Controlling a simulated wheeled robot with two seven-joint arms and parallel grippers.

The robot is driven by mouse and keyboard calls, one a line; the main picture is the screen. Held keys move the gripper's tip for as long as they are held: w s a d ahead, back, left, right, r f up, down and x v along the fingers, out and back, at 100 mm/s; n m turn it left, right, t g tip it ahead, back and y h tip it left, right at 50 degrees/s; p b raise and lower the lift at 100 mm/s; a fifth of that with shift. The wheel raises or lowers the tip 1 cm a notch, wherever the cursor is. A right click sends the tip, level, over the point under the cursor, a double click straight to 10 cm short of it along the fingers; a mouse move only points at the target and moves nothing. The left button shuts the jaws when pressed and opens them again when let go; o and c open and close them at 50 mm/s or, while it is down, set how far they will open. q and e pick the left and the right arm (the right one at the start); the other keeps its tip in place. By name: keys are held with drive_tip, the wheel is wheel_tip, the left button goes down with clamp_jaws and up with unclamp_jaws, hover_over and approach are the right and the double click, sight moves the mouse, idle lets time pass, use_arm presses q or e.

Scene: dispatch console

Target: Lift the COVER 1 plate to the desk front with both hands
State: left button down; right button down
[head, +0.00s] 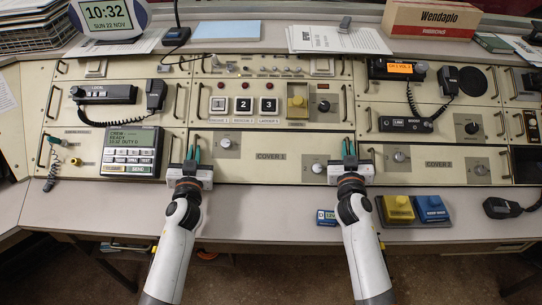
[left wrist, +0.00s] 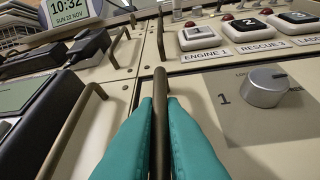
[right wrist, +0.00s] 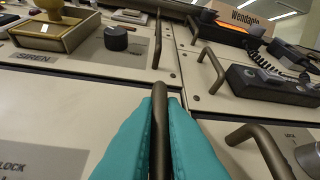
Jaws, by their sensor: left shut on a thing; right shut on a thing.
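The COVER 1 plate (head: 270,168) is a cream panel low in the middle of the console, with a bar handle at each end and a grey knob near each end. It appears seated in the console. My left gripper (head: 191,160) is shut on its left handle; teal fingers pinch the dark bar (left wrist: 160,120) in the left wrist view. My right gripper (head: 349,156) is shut on its right handle; teal fingers pinch that bar (right wrist: 159,130) in the right wrist view. The left knob (left wrist: 265,86) shows a "1" beside it.
The desk front (head: 260,215) below the panel is mostly clear between my arms. A small blue box (head: 327,217) and a tray with yellow and blue blocks (head: 415,210) are at the right. Numbered buttons (head: 244,105) sit above the plate; the COVER 2 plate (head: 440,166) adjoins at right.

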use_arm(q)
drive_tip(key=shift+r, duration=0.2)
use_arm(e)
drive_tip(key=shift+r, duration=0.15)
